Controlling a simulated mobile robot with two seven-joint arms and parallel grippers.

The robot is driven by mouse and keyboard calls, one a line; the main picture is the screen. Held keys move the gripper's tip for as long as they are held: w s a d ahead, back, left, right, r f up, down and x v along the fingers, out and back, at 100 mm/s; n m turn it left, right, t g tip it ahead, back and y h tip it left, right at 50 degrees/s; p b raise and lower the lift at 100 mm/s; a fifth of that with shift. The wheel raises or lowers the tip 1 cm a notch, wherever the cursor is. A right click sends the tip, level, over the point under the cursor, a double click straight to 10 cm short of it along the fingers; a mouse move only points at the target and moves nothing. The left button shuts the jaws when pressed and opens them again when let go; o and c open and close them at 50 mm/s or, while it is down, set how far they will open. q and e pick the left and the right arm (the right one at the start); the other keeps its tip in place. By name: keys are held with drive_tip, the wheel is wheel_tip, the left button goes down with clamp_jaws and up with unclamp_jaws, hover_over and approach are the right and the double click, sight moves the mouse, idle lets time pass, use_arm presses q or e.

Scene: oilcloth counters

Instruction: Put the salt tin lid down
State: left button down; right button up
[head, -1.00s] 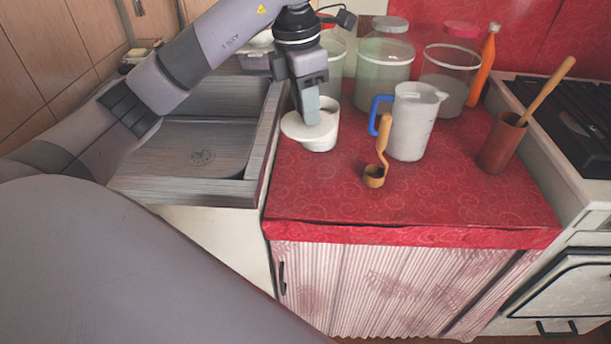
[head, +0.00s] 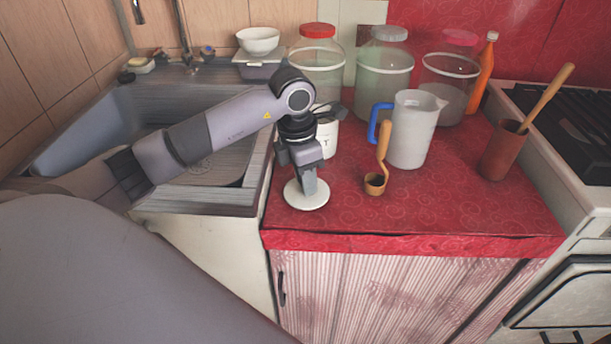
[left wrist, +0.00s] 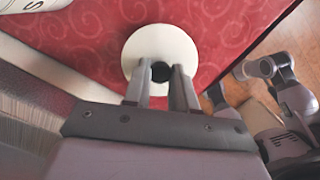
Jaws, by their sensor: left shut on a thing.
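The salt tin lid (head: 316,200) is a round white disc near the front left corner of the red counter. My left gripper (head: 308,184) points down at it and is shut on its dark knob. In the left wrist view the lid (left wrist: 151,42) lies under the fingertips of the gripper (left wrist: 161,72), over the red cloth. I cannot tell whether the lid touches the cloth. The white salt tin (head: 328,136) stands behind, partly hidden by my arm. Its edge with a letter shows at the upper left of the left wrist view (left wrist: 30,6). My right gripper is not in view.
A wooden ladle (head: 376,182) and a white jug (head: 412,130) with a blue handle stand right of the lid. Glass jars (head: 384,75) line the back. The sink (head: 225,170) is at left. The red counter's (head: 440,215) front right is clear.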

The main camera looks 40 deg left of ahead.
sight(299, 192)
use_arm(q)
drive_tip(key=shift+f, duration=0.2)
drive_tip(key=c, duration=0.9)
unclamp_jaws()
drive_tip(key=shift+r, duration=0.1)
drive_tip(key=shift+r, duration=0.3)
drive_tip(key=r, duration=0.7)
drive_tip(key=s+r, duration=0.1)
drive_tip(key=r, duration=0.3)
drive_tip(key=shift+s+a+r+p, duration=0.1)
drive_tip(key=shift+a+r+p, duration=0.2)
drive_tip(key=shift+a, duration=0.1)
